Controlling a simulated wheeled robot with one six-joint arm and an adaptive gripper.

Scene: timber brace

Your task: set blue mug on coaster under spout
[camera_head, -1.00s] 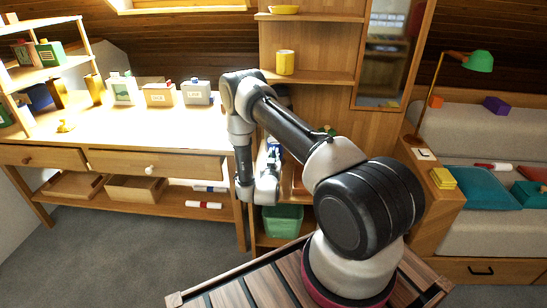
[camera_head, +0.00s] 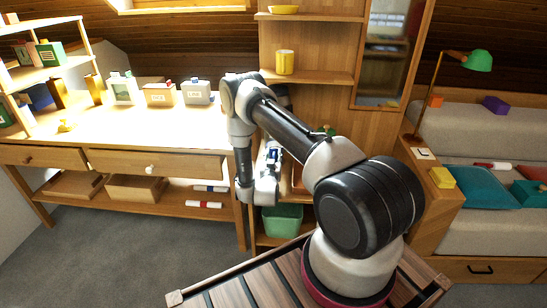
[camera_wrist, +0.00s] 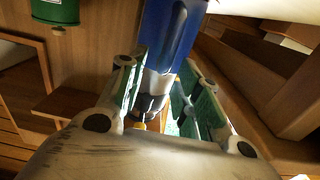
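A blue object, which looks like the blue mug (camera_wrist: 168,35), stands between the fingertips in the wrist view and runs out of the top of the picture. My gripper (camera_wrist: 162,75) has a finger against each side of it and appears shut on it. In the head view my gripper (camera_head: 271,165) hangs in front of the shelf unit, with a small patch of blue at its tip. The mug's rim is outside the wrist view. I cannot make out the coaster or the spout in either view.
The shelf unit (camera_head: 310,42) stands close behind my arm, with a yellow mug (camera_head: 285,62) on an upper shelf and a green bin (camera_head: 282,220) low down. A long workbench (camera_head: 100,148) with several containers is at left. Timber parts lie close right in the wrist view.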

